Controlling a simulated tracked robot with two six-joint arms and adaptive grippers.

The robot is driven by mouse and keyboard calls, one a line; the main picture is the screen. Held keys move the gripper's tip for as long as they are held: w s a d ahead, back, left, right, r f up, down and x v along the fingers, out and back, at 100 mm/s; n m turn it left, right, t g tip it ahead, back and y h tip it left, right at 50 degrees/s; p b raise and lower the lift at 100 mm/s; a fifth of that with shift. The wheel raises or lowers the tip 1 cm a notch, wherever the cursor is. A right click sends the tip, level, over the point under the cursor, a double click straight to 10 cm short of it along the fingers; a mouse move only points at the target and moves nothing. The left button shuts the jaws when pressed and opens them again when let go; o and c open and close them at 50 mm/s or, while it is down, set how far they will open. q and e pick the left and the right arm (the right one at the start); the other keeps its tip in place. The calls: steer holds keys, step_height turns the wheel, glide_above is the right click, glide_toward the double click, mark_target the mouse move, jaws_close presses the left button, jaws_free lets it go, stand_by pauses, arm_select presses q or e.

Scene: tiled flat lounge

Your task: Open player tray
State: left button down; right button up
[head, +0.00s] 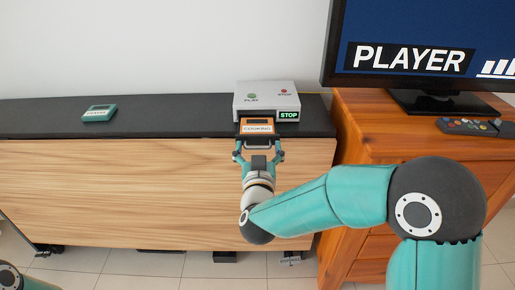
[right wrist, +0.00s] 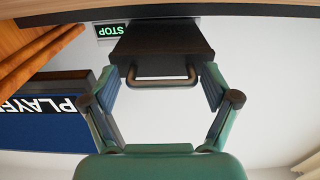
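The player (head: 267,97) is a pale grey box with a green PLAY button, a red STOP button and a lit STOP sign, on the dark cabinet top. Its dark tray (right wrist: 160,40) sticks out at the front, with an orange cartridge marked COOKING (head: 257,128) on it. The tray's bar handle (right wrist: 162,82) faces my right gripper (head: 259,156). In the right wrist view, the right gripper's fingers (right wrist: 160,92) are spread wide on either side of the handle, with gaps to it. My left gripper is out of view.
A teal cartridge (head: 99,113) lies on the cabinet top (head: 180,116) at left. A screen reading PLAYER (head: 420,48) stands on an orange wooden chest (head: 375,125) at right, with a remote (head: 462,126) beside it. The cabinet top between teal cartridge and player is clear.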

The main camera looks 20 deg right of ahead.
steer(key=v, duration=1.2)
stand_by(0.4)
